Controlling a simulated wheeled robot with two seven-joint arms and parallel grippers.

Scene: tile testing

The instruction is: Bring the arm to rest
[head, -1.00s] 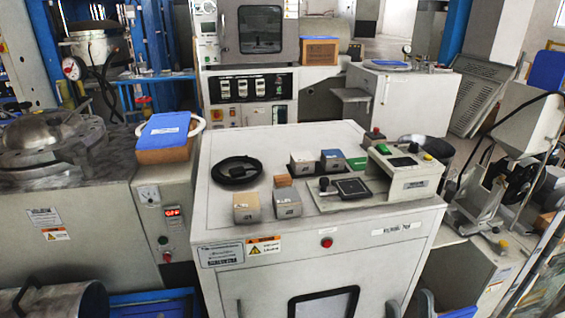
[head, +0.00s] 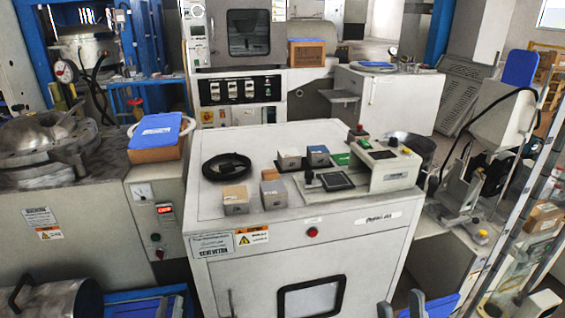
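My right gripper (head: 401,308) shows only as two grey fingertips at the bottom edge, in front of the cabinet's lower right. They stand apart with nothing seen between them. My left gripper (head: 169,308) shows as two small dark fingertips at the bottom edge, left of the cabinet. They are apart and seem empty. Both arms are otherwise below the picture. The white cabinet (head: 300,231) stands in front of me, and both grippers are below the level of its top.
On the cabinet top lie a black cable coil (head: 226,166), several small blocks and a control device (head: 392,172). A machine with a round metal lid (head: 40,140) stands left. A stand (head: 497,115) and a shelf are at right. A metal drum (head: 50,298) is at the lower left.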

